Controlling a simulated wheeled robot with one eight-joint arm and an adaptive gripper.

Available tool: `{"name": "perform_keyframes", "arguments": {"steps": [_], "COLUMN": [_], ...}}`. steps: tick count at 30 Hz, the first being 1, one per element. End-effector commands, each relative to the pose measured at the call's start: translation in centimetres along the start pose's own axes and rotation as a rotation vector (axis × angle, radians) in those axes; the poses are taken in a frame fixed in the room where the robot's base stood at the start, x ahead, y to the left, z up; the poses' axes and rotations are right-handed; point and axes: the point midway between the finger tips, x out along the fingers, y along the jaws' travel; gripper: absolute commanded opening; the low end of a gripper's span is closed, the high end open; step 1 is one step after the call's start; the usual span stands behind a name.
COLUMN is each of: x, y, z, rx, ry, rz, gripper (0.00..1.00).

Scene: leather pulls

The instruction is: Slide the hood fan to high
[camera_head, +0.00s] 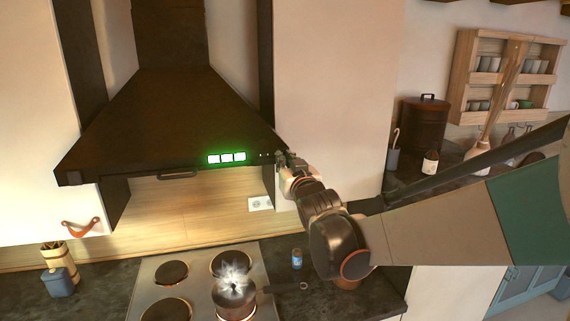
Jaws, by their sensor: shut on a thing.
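The dark range hood (170,115) hangs over the stove at left centre. A green-lit display (227,158) with three bright segments glows on the right part of its front edge, with small light dots beside it. My gripper (281,158) is at the right end of that edge, right of the display. It is shut on the small fan slider there, which the fingers mostly hide. The slider's exact position cannot be made out.
A stove (195,285) carries a steaming pan (237,304) below the hood. A small blue bottle (297,258) stands on the counter below my arm. A pale cabinet (335,80) is right of the hood. A wall shelf (505,75) hangs at far right.

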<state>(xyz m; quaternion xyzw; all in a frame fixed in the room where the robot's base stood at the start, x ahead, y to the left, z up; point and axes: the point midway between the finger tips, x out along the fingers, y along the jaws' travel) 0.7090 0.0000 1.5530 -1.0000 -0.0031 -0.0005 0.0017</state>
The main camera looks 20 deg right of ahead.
Motion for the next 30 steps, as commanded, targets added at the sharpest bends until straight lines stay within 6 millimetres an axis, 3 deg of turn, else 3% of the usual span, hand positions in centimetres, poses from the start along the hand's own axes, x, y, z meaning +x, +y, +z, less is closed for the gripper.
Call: {"name": "perform_keyframes", "arguments": {"steps": [8,9,11,23,30], "x": [-0.2,-0.2,-0.2,-0.5,-3.7], "y": [0.5,0.5,0.5,0.4,0.4], "z": [-0.1,-0.1,-0.1,-0.1,0.0], "rx": [0.000,-0.001,-0.001,0.000,0.000], "ry": [-0.001,-0.001,-0.001,-0.001,-0.001], "rz": [0.008,0.008,0.008,0.006,0.006], "gripper": [0.00,0.21,0.33,0.33,0.33]}}
